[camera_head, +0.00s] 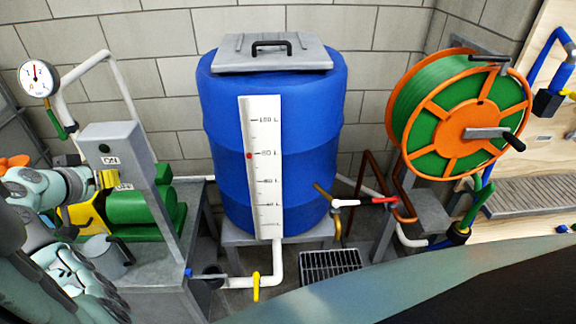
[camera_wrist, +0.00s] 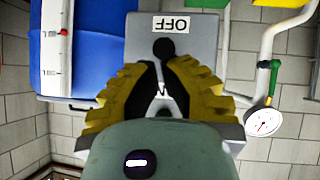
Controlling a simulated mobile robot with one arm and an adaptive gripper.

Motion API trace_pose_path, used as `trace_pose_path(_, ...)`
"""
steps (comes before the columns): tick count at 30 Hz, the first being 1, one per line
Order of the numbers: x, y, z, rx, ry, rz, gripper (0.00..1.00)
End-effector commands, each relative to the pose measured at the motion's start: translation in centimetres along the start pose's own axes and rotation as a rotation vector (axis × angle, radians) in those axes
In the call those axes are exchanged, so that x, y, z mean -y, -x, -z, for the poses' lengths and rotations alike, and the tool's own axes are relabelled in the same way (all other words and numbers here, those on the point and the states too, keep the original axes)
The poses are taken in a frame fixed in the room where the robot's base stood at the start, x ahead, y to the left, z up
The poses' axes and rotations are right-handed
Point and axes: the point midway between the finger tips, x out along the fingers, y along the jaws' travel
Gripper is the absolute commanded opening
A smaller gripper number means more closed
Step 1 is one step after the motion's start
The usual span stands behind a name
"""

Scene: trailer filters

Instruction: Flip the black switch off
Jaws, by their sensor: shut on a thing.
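The black switch (camera_wrist: 163,48) shows in the wrist view as a round black knob just beyond my fingertips, close to the OFF label (camera_wrist: 171,24). My gripper (camera_wrist: 163,68) has its yellow fingers shut on the switch, and they hide its lower part. In the head view my gripper (camera_head: 107,179) is at the front of the grey switch panel (camera_head: 130,145), between the ON label (camera_head: 110,161) above and the OFF label (camera_head: 124,187) below. The switch itself is hidden by my fingers there.
A green pump (camera_head: 140,206) stands beside the panel on a grey stand. A pressure gauge (camera_head: 38,78) and white pipe are behind it. A blue tank (camera_head: 215,120) stands to the right, with a yellow-handled valve (camera_head: 256,287) below. An orange-green hose reel (camera_head: 465,115) is farther right.

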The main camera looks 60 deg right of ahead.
Motion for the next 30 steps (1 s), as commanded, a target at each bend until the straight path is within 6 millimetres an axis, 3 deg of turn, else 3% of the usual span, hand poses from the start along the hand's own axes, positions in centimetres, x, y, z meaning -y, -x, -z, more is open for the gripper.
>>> trace_pose_path(1,0.3,-0.6,-0.8,-0.024,-0.002,0.001,0.00)
trace_pose_path(10,0.5,-1.0,-1.1,-0.145,-0.020,-0.016,0.00)
trace_pose_path(30,-0.2,0.4,0.9,-0.135,-0.022,-0.019,0.00)
